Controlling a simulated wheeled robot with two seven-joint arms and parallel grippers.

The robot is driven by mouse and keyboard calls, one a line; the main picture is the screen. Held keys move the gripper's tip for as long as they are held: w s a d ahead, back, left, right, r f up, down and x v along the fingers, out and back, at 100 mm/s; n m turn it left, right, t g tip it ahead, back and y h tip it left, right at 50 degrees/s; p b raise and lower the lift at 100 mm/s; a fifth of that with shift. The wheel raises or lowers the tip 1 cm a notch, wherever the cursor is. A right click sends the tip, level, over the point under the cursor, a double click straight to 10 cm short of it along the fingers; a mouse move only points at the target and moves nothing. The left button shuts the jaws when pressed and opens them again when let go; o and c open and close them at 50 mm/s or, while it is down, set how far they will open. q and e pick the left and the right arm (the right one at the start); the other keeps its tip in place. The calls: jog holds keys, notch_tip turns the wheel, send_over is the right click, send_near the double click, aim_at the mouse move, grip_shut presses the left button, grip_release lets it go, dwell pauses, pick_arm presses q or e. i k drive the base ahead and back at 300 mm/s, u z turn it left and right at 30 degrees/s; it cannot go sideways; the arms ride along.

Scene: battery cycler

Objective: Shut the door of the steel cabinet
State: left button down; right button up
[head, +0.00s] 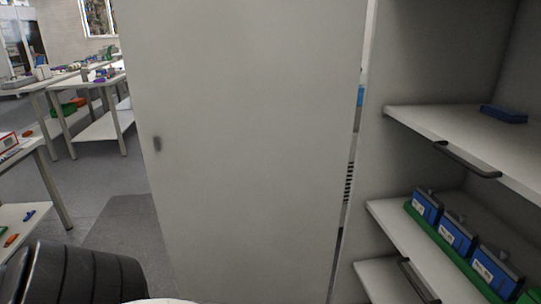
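The cabinet door (250,150) stands wide open in the head view, a tall pale grey panel filling the middle. Neither of my grippers is in view. The door's top and bottom are cut off by the frame.
Shelves hold a blue item (503,114) and several blue batteries (457,236) in a green tray (440,243). Dark shelf handles (467,160) jut forward. White workbenches (100,127) stand at the left. A black ribbed object (75,275) fills the lower left. Grey floor (110,185) lies between.

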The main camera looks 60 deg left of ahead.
aim_at(251, 106)
jog(key=k, duration=1.6)
jog(key=u, duration=2.5)
jog(key=i, duration=5.45)
jog(key=z, duration=4.4)
jog(key=i, duration=0.45)
jog(key=u, duration=0.15)
